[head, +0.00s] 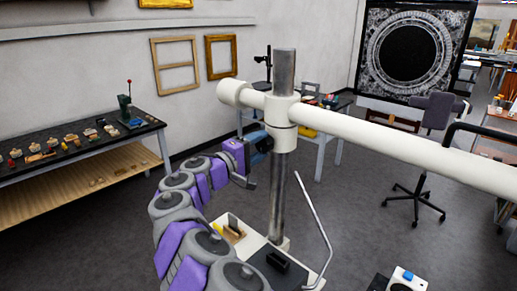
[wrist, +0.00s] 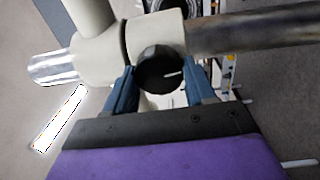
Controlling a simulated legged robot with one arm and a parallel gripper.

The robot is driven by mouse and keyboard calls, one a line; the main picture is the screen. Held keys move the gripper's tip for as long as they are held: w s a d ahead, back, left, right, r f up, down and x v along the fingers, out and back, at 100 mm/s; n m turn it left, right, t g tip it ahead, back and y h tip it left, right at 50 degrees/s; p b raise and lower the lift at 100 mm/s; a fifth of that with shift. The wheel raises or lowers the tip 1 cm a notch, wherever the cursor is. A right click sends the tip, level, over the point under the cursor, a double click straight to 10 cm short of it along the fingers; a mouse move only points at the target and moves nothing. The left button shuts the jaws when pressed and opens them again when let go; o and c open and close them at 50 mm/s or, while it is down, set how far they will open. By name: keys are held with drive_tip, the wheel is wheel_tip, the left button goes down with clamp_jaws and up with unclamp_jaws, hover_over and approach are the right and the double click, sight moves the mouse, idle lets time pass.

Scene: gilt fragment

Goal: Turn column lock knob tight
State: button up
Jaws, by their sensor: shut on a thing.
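The column lock knob (wrist: 160,70) is a round black knob with a white mark on its face, seen in the wrist view. It sits on the side of the white collar (head: 281,110) around the metal column (head: 278,190). My gripper (wrist: 162,84) has its two blue fingers on either side of the knob, shut on it. In the head view my gripper (head: 262,142) reaches the collar from the left, and the knob is hidden behind the fingers there.
A long white horizontal arm (head: 400,150) runs from the collar to the right. A thin bent metal rod (head: 317,220) rises from the stand's base (head: 258,250). A workbench (head: 75,150) with small items stands at left. An office chair (head: 420,190) stands at right.

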drive_tip(key=shift+f, duration=0.25)
drive_tip(key=o, duration=1)
drive_tip(key=shift+a+r, duration=0.15)
drive_tip(key=shift+o, duration=0.2)
drive_tip(key=p+v, duration=0.1)
drive_tip(key=v, duration=1.6)
drive_tip(key=shift+a+p, duration=0.2)
drive_tip(key=shift+p, duration=0.1)
